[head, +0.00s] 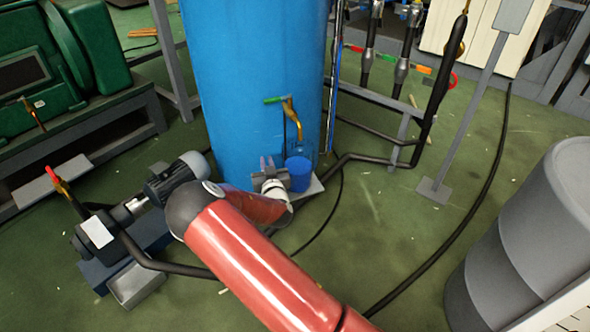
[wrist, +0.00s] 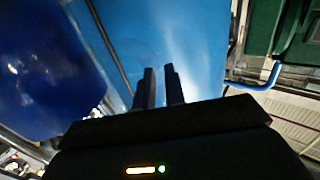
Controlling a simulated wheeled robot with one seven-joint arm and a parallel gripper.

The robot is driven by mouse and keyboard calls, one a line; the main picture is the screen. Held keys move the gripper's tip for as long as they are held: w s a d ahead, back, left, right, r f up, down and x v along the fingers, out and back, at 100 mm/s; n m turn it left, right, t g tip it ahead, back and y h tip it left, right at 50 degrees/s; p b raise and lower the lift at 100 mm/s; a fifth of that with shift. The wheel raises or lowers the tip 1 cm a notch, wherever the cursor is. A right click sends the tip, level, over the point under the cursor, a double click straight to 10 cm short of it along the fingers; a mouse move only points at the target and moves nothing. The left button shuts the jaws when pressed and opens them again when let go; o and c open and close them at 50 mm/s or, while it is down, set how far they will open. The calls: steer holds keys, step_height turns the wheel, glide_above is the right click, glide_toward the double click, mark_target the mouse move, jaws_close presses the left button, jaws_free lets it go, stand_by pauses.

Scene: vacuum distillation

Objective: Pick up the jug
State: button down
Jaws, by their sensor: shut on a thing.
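The jug (head: 299,170) is a small blue vessel in front of the large blue tank, beside my gripper (head: 268,162). In the wrist view a big dark blue rounded body (wrist: 40,75), which looks like the jug, fills the left side.
The blue tank (head: 255,70) with a brass tap (head: 291,115) stands right behind the gripper. A pump with a motor (head: 172,180) is at left. Black pipes (head: 365,158) run at right. Grey drums (head: 530,245) stand at the right edge. Green floor between is mostly open, crossed by cables.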

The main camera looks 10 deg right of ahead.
steer(key=shift+r, duration=0.15)
stand_by(0.7)
steer(key=shift+s+r, duration=0.2)
steer(key=shift+r, duration=0.2)
step_height(320, 180, up, 6)
steer(key=p, duration=0.2)
steer(key=s, duration=1.9)
steer(key=w+d+r+p, duration=0.3)
steer(key=w+d+p, duration=0.3)
steer(key=d+p, duration=0.3)
steer(key=shift+w+r, duration=0.15)
steer(key=shift+r, duration=0.25)
steer(key=shift+d, duration=0.1)
